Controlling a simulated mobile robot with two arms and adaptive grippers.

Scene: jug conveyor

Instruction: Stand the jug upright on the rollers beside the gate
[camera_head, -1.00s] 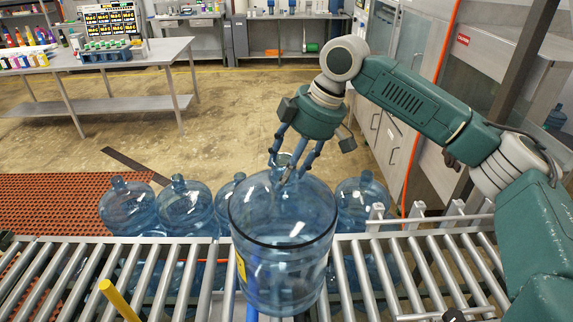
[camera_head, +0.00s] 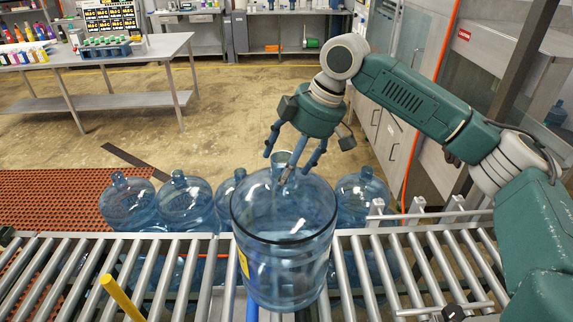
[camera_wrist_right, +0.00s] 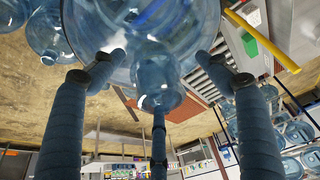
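A large clear blue jug (camera_head: 285,225) stands upright on the conveyor rollers (camera_head: 408,268), its neck at the top. My right gripper (camera_head: 290,160) is above it, fingers spread around the neck with gaps showing. In the right wrist view the jug's neck (camera_wrist_right: 160,92) lies between the spread fingers of the gripper (camera_wrist_right: 155,75), which look clear of it. Metal brackets (camera_head: 420,213) stand on the rail right of the jug; I cannot tell whether they belong to the gate. My left gripper is not in view.
Several other blue jugs (camera_head: 187,203) stand behind the conveyor, below its level. A yellow bar (camera_head: 120,299) sticks up at the front left. The rollers on both sides of the jug are bare. A steel table (camera_head: 110,65) stands farther back.

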